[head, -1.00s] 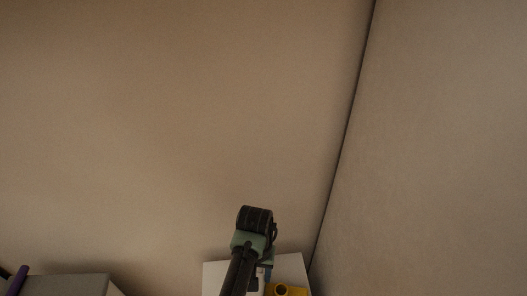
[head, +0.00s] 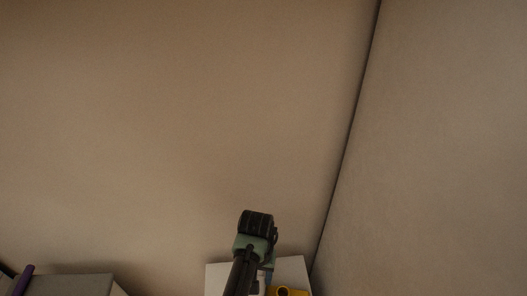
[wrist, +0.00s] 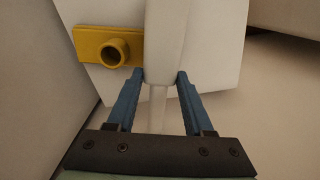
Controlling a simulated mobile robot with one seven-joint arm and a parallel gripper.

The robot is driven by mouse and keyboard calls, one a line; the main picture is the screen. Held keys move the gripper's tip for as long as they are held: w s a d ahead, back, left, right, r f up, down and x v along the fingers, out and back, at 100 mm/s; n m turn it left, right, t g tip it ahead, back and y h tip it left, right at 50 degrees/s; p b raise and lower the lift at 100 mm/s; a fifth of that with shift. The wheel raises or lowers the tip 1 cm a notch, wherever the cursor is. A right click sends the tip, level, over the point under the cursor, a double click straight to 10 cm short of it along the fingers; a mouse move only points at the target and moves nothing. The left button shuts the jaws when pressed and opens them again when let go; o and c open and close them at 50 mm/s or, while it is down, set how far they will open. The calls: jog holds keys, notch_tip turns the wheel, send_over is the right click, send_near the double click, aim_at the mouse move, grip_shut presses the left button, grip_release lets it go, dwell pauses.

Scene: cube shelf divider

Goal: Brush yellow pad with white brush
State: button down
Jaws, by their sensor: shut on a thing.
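My gripper (wrist: 160,77) has blue fingers, shut on the white brush (wrist: 165,40) in the wrist view. The brush is a long white piece that runs away from the fingers, with a thinner part between them. The yellow pad (wrist: 92,46) lies to the left of the brush on a white surface (wrist: 215,60), and a round yellow ring stands up from it. Brush and pad look close together, but I cannot tell whether they touch. In the head view the yellow pad (head: 290,291) shows at the bottom edge, right of my arm, which hides most of the brush.
The white surface (head: 217,279) stands near a wall corner, with walls behind and to the right. A gap separates the two.

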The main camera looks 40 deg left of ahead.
jog(key=shift+w+d+p, duration=0.2)
jog(key=shift+w+d, duration=0.1)
jog(key=shift+d, duration=0.25)
jog(key=shift+w+d+p, duration=0.15)
jog(key=shift+w+d, duration=0.15)
jog(key=shift+d, duration=0.2)
jog(key=shift+s+a+f, duration=0.1)
jog(key=shift+s+a, duration=0.55)
jog(key=shift+a, duration=0.35)
jog(key=shift+w+d+p, duration=0.4)
jog(key=shift+w+d, duration=0.25)
jog(key=shift+d, duration=0.35)
jog(key=shift+r, duration=0.2)
jog(key=shift+r+p, duration=0.9)
jog(key=shift+p, duration=0.2)
